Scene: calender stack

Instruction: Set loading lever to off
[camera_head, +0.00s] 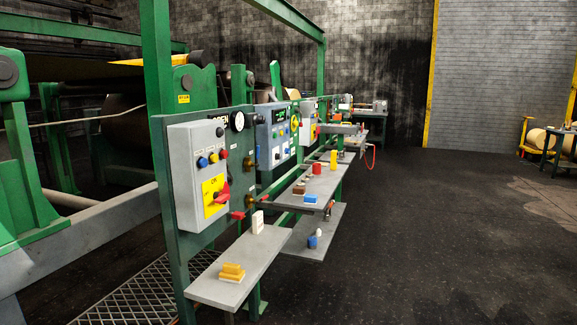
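Green panel (237,158) on the left carries a grey control box (184,168) with a red rotary handle (221,195) on a yellow plate, and blue, yellow and red buttons above it. Two small red lever handles stick out low on the panel, a nearer one (237,215) and a farther one (264,198). I cannot tell which of these is the loading lever, as no label is legible. The farther panels are small and seen at a slant. Neither of my grippers is in view.
A grey shelf (262,252) with yellow and white blocks juts out below the box. More shelves (318,182) with small objects run along the panel. A metal grating (130,295) lies at lower left. The dark floor (430,230) to the right is clear.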

